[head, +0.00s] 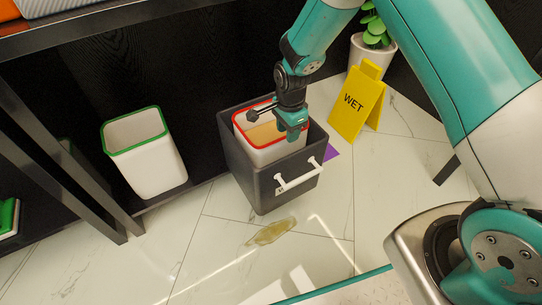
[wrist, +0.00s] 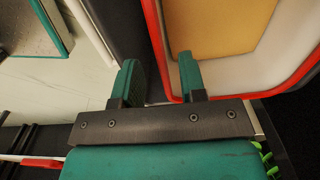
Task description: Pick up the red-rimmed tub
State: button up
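The red-rimmed tub (head: 272,156) is white with a tan bottom or contents. It stands inside a dark grey open box (head: 250,180) with a white handle on its front. My gripper (head: 292,128) points down at the right part of the tub's rim. In the wrist view, my gripper (wrist: 158,62) is open, its green fingers apart. The red rim (wrist: 155,42) passes between them, near a corner. One finger is over the tub's inside and the other over the gap outside. I cannot tell whether either finger touches the wall.
A white green-rimmed tub (head: 160,165) stands to the left. A yellow wet-floor sign (head: 357,105) and a potted plant (head: 372,48) stand at the right. A yellowish puddle (head: 270,232) lies on the tiles in front. A dark table frame (head: 60,160) is at the left.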

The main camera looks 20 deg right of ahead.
aim_at(284, 154)
jog(key=f, duration=0.1)
jog(key=f+b, duration=0.1)
jog(key=f, duration=0.1)
jog(key=f+b, duration=0.1)
jog(key=f, duration=0.1)
jog(key=shift+a, duration=0.4)
jog(key=shift+r, duration=0.1)
jog(key=shift+c, duration=0.4)
grip_shut()
jog(key=shift+w, duration=0.1)
dwell(0.4)
